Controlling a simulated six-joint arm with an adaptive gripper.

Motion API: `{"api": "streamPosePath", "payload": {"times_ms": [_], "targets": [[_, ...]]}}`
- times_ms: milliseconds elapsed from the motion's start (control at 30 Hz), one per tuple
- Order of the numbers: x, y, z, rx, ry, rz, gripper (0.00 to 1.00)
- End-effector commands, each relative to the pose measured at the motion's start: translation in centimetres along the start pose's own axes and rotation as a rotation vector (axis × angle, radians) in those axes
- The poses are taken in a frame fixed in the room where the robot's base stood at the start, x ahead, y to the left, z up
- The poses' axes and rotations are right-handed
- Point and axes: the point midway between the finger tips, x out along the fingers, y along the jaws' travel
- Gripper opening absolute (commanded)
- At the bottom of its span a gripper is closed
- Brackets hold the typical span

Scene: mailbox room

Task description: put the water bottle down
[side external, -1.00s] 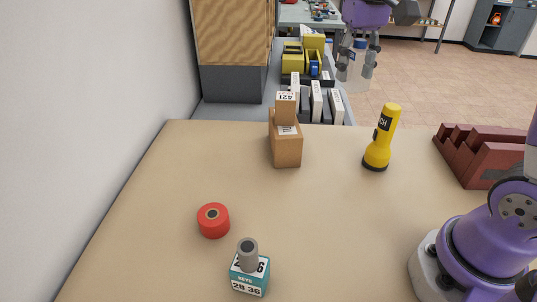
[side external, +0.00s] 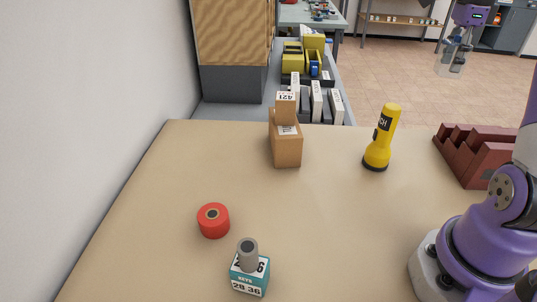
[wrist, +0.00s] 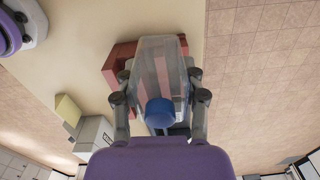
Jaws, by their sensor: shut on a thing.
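The water bottle (wrist: 158,72) is clear with a blue cap (wrist: 159,113). In the wrist view my gripper (wrist: 160,95) is shut on it, one finger on each side, with the cap toward the palm. In the side view my gripper (side external: 457,48) is at the top right, and the bottle (side external: 450,66) hangs below it in the air, seen against the floor beyond the table's far edge. The bottle looks roughly upright there, and its cap is hard to make out.
The tan table (side external: 330,225) holds a dark red notched rack (side external: 472,160), a yellow flashlight (side external: 381,140), stacked cardboard boxes (side external: 287,145), a red roll (side external: 213,220) and a teal box (side external: 249,273) with a grey cylinder on top. The table's middle is clear.

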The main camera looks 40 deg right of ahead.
Motion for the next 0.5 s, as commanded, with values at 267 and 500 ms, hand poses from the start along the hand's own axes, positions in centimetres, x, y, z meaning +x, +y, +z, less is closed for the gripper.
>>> {"api": "streamPosePath", "payload": {"times_ms": [267,500], "targets": [[4.4,0.2,0.2,-0.012,0.000,0.007,0.20],[9.4,0.2,0.3,-0.014,0.000,0.008,0.20]]}}
